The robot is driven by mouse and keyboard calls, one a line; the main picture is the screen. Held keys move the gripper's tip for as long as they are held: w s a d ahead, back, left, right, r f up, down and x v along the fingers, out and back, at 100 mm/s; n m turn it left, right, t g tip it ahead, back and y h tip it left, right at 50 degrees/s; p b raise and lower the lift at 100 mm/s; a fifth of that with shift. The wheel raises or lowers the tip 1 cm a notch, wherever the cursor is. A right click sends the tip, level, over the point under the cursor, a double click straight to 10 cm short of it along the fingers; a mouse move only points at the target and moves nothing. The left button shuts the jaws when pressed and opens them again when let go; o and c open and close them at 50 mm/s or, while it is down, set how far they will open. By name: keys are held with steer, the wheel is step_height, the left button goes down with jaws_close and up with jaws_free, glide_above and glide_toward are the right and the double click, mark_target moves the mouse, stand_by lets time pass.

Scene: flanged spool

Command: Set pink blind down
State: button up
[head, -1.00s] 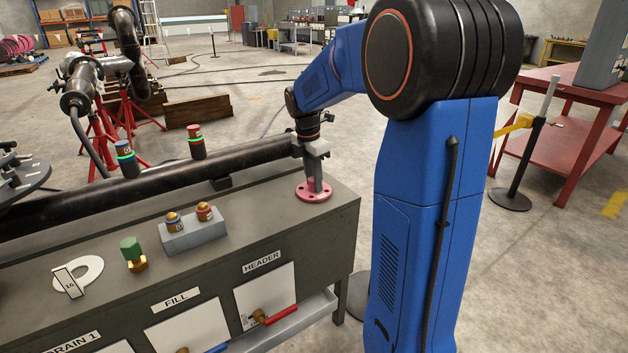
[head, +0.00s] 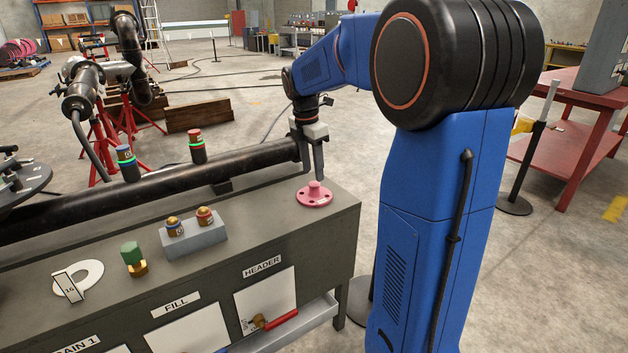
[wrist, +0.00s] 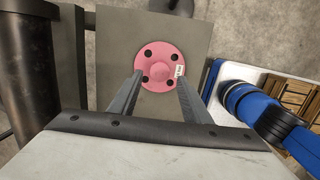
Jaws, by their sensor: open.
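The pink blind (head: 314,195) is a round flange with bolt holes and a raised hub. It lies flat on the grey bench top (head: 262,215) near its right end. In the wrist view the pink blind (wrist: 158,65) shows its holes and a small white tag. My gripper (head: 313,178) is open and empty, just above and behind the blind in the head view. In the wrist view the fingertips of my gripper (wrist: 158,78) are spread, with the hub between and beyond them in the picture.
A long black pipe (head: 150,185) runs along the back of the bench. Bench top around the blind is clear.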

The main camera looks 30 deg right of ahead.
mark_target(310, 185)
step_height(310, 185, up, 6)
steer(key=s+a+f+m+t, duration=0.1)
steer(key=s+a+m, duration=0.4)
steer(key=s, duration=0.3)
steer(key=s+a+f+m+t, duration=0.15)
steer(key=s+a+m, duration=0.3)
steer(key=s, duration=0.45)
steer(key=s+a+f+m+t, duration=0.1)
steer(key=s+a+f+m, duration=0.1)
steer(key=s+f+m, duration=0.2)
steer(key=s+a+f+m+t+y, duration=0.1)
steer(key=s+a+f+m, duration=0.2)
steer(key=s, duration=0.6)
steer(key=shift+a+f+m, duration=0.3)
steer(key=shift+f+m, duration=0.55)
steer(key=shift+m, duration=0.1)
